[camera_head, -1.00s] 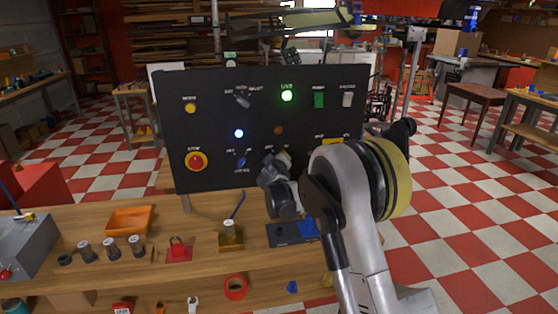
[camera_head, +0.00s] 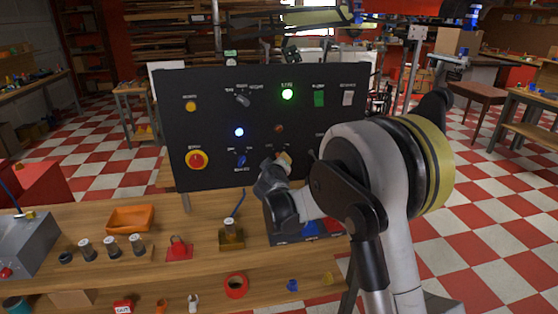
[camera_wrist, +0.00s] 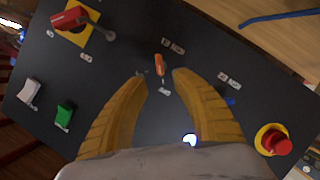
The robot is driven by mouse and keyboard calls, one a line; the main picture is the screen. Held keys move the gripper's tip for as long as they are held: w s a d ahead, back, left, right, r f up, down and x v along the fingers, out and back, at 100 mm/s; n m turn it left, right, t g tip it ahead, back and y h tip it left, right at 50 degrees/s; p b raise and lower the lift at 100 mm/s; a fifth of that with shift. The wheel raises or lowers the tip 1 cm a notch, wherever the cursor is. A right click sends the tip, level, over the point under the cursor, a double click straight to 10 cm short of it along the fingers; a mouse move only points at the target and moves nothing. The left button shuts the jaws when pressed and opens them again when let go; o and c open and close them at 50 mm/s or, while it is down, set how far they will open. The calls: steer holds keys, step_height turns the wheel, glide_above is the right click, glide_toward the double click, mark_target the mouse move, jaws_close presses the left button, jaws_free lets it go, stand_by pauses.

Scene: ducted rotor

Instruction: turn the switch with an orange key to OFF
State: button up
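The orange key (camera_wrist: 159,65) sits in its switch on the black panel (camera_wrist: 120,62) in the wrist view, with small labels beside it that I cannot read for sure. My gripper (camera_wrist: 161,74) is open, its two yellow fingers on either side of and just short of the key. I cannot tell whether they touch it. In the head view my gripper (camera_head: 286,160) is in front of the lower middle of the panel (camera_head: 210,125), and the key is hidden there.
A blue knob (camera_head: 241,159), a red stop button (camera_head: 196,160), a lit green lamp (camera_head: 287,94) and a lit blue-white lamp (camera_head: 239,132) share the panel. In the wrist view a red handle on a yellow plate (camera_wrist: 76,18) is near the top left. The bench (camera_head: 200,264) holds several small parts.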

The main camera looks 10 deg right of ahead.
steer(key=v, duration=0.4)
steer(key=s+d+r+m+g, duration=0.2)
steer(key=s+d+r, duration=0.1)
steer(key=s, duration=0.7)
steer(key=s+d+r+m+g, duration=0.2)
steer(key=s+d+r, duration=0.1)
steer(key=s, duration=0.7)
steer(key=s+a+f+g+y, duration=0.1)
steer(key=s+f+y, duration=0.1)
steer(key=s, duration=0.9)
steer(key=s+a+f+m+g+y, duration=0.1)
steer(key=s+f, duration=0.3)
steer(key=s, duration=0.8)
steer(key=shift+a+f+m+g+y, duration=0.3)
steer(key=shift+a+g+y, duration=0.1)
steer(key=shift+g, duration=0.2)
